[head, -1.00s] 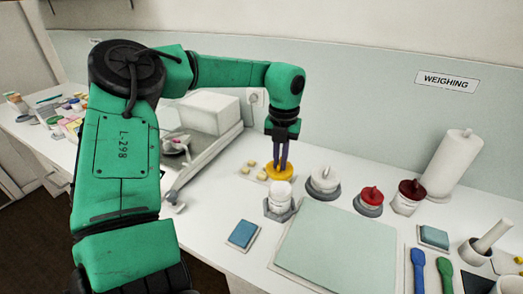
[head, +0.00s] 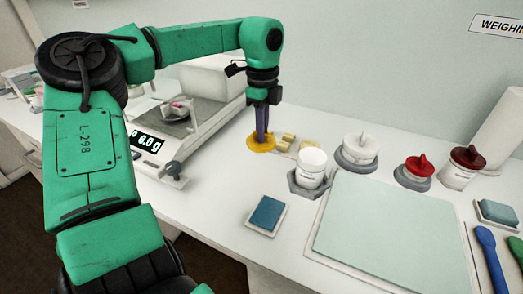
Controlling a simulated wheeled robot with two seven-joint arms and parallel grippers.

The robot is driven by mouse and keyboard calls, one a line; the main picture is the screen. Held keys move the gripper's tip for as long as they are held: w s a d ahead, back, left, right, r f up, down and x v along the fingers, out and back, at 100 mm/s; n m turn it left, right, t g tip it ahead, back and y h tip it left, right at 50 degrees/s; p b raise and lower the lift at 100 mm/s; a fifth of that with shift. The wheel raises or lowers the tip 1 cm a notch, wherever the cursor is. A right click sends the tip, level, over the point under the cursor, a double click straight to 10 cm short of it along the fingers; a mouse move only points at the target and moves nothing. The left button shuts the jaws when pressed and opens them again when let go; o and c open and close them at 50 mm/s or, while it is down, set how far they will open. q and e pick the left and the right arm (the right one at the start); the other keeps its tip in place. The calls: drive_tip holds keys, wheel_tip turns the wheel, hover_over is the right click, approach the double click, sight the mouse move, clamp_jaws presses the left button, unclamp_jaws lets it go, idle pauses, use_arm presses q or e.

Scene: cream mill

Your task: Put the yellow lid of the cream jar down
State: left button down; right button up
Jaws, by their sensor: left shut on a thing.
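The yellow lid (head: 258,147) is at the tips of my left gripper (head: 262,137), whose narrow dark fingers point down and are shut on it. The lid is at or just above the white counter, between the scale and some small pale yellow blocks; I cannot tell whether it touches the counter. A white jar (head: 311,167) stands upright in a grey hexagonal holder (head: 304,188), right of the lid and nearer to me. No yellow lid sits on this jar. My right gripper is out of view.
The scale (head: 185,135) reading 6.0 g stands close left of the lid. Pale yellow blocks (head: 287,141) lie close right. Lidded white (head: 359,149) and red (head: 418,167) pots stand further right. A blue pad (head: 266,212) and a pale green mat (head: 395,230) lie in front.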

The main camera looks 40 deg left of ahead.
use_arm(q)
wheel_tip(320, 180, down, 7)
drive_tip(key=shift+d+r, duration=0.1)
drive_tip(key=shift+r, duration=0.05)
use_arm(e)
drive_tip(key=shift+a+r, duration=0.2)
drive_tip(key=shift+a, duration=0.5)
use_arm(q)
drive_tip(key=c, duration=0.9)
unclamp_jaws()
drive_tip(key=shift+c, duration=0.2)
wheel_tip(320, 180, up, 12)
drive_tip(key=shift+r, duration=0.1)
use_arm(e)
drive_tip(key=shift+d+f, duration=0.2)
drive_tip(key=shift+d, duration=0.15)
